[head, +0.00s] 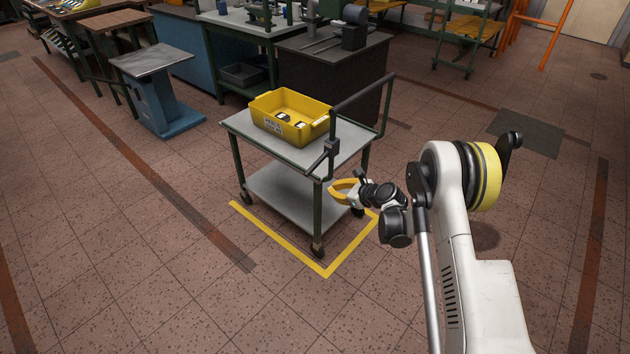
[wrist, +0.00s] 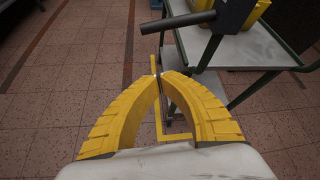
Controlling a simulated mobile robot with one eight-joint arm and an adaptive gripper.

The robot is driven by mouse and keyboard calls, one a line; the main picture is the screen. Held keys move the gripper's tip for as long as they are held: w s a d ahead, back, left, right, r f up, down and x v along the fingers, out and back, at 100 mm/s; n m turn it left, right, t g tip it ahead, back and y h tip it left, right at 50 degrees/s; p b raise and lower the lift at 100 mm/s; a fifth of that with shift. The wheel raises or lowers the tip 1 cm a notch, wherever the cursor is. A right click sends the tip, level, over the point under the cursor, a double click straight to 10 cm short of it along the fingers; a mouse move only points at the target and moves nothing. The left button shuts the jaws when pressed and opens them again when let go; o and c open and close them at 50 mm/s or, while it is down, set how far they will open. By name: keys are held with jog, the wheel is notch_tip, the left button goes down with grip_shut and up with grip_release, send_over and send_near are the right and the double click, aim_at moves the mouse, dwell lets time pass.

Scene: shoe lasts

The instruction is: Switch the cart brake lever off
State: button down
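The grey two-shelf cart (head: 345,140) stands on the tiled floor with green legs and a dark push handle (head: 362,92) at its right end. A dark box with a lever (head: 331,148) sits on the handle's near post. In the wrist view, the dark lever bar (wrist: 177,21) juts left from its box at the top. My gripper (head: 333,188) is beside the cart's near right leg, below the lever and the top shelf. Its yellow fingers meet at the tips in the wrist view (wrist: 158,75), with nothing between them. The lever's exact setting is hard to tell.
A yellow crate (head: 267,122) with several small items stands on the cart's top shelf. Yellow tape (head: 285,249) marks the floor around the cart. A dark workbench (head: 360,60) stands behind it. The floor in front and to the left is clear.

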aim_at(317, 164)
jog(key=b+x, duration=0.4)
jog(key=x, duration=0.6)
jog(key=r, duration=0.2)
jog(key=a+r+b, duration=0.1)
jog(key=r, duration=0.1)
jog(key=shift+s, duration=0.1)
jog(key=shift+s+r, duration=0.1)
jog(key=shift+a+r, duration=0.1)
jog(key=shift+r, duration=0.05)
